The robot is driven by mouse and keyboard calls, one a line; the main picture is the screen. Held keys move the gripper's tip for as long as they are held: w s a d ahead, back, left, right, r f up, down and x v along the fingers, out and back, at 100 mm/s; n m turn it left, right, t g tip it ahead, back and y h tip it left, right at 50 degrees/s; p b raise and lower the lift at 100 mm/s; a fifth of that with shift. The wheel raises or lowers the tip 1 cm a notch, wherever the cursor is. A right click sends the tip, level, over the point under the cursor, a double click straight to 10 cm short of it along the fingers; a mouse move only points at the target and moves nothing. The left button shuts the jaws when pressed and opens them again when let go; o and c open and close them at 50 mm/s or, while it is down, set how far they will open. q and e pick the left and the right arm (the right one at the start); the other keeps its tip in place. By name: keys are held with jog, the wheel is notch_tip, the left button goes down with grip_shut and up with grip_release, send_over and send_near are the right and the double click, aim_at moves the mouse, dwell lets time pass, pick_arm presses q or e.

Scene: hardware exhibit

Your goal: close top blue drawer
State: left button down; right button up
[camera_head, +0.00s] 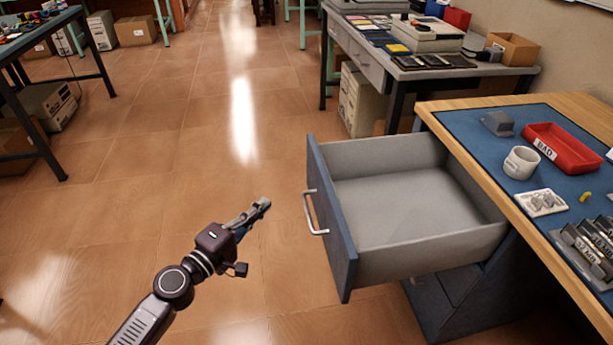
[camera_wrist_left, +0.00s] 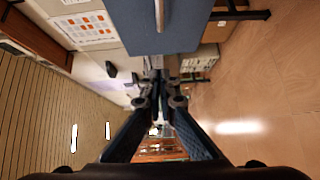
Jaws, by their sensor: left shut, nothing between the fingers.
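The top blue drawer (camera_head: 333,232) is pulled far out from under the workbench on the right, and its grey inside is empty. Its silver handle (camera_head: 312,214) is on the blue front, which faces left. My left gripper (camera_head: 262,206) is to the left of the drawer front, apart from the handle, with its fingers closed together and empty. In the left wrist view, the fingertips (camera_wrist_left: 158,72) are together, and the drawer front (camera_wrist_left: 185,30) with its handle (camera_wrist_left: 160,12) shows at the top. My right gripper is not in view.
Another table (camera_head: 455,71) with boxes stands behind. The tiled floor (camera_head: 190,140) to the left of the drawer is clear.

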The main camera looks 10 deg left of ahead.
pick_arm(q)
send_near(311, 169)
jog(key=w, duration=0.4)
jog(key=d, duration=0.1)
jog(key=d+p, duration=0.1)
jog(key=shift+w+d, duration=0.25)
jog(key=shift+w, duration=0.15)
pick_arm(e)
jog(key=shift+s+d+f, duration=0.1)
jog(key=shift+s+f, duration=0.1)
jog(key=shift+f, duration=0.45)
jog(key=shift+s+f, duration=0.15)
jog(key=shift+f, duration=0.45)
pick_arm(q)
jog(key=shift+w, duration=0.1)
